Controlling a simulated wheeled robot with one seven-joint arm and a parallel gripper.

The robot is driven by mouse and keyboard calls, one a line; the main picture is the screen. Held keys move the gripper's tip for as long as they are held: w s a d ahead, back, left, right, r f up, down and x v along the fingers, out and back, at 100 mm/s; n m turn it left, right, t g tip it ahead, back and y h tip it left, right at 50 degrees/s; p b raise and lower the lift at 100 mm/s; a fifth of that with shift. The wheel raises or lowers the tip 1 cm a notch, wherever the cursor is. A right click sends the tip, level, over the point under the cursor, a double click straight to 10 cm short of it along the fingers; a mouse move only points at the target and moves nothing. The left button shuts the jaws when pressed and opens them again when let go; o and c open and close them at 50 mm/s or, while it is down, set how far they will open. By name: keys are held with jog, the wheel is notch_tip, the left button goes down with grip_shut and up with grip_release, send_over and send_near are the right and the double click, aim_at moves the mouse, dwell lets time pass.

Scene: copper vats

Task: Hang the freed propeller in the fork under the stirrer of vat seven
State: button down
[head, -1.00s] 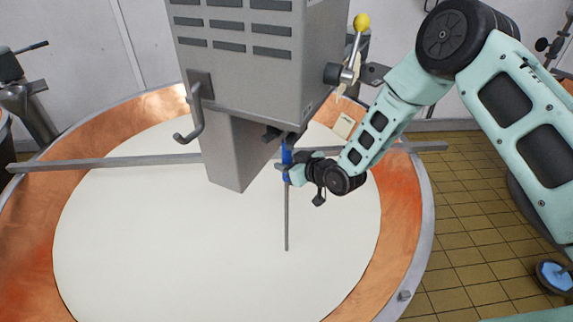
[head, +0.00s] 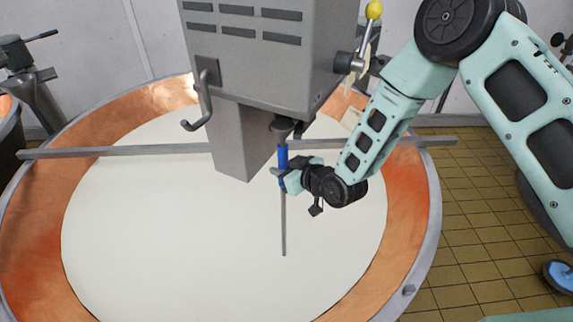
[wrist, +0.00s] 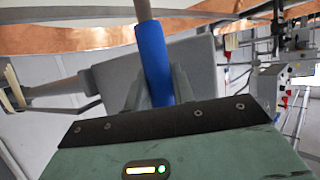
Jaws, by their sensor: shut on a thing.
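My gripper (head: 283,180) is shut on the blue sleeve (head: 283,157) of a thin, upright grey rod (head: 284,225), which I take for the propeller. A dark rounded piece (head: 283,125) shows at its top, just below the stirrer housing (head: 265,50). I cannot tell whether this piece touches anything, or make out the fork clearly. The rod's lower end is over the white milk (head: 180,240); whether it dips in is unclear. In the wrist view the blue sleeve (wrist: 154,62) sits between my gripper's fingers (wrist: 162,92), with the rod (wrist: 143,10) running out of it.
A grey crossbar (head: 110,152) spans the copper vat (head: 405,220). A thick square column (head: 235,145) hangs beside the rod on its left. A hook (head: 203,100) and a yellow-knobbed lever (head: 373,10) stick out from the housing. The milk surface nearer me is open.

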jog(key=shift+s+a+r, duration=0.1)
jog(key=shift+s+a, duration=0.05)
jog(key=shift+s, duration=0.05)
jog(key=s+a, duration=0.3)
jog(key=s, duration=0.4)
jog(key=shift+a+r+b, duration=0.3)
jog(key=shift+a+r, duration=0.05)
jog(key=shift+r, duration=0.05)
dwell(0.4)
jog(key=s+a+r+p, duration=0.2)
jog(key=s+r+p, duration=0.1)
jog(key=r, duration=0.4)
jog(key=shift+s+a+r+p, duration=0.2)
jog(key=shift+s+r+p, duration=0.1)
jog(key=shift+s, duration=0.45)
dwell(0.3)
jog(key=s+r+p, duration=0.3)
jog(key=r+p, duration=0.2)
jog(key=r, duration=0.5)
jog(key=shift+s+d+p, duration=0.2)
jog(key=shift+s+p, duration=0.1)
dwell(0.3)
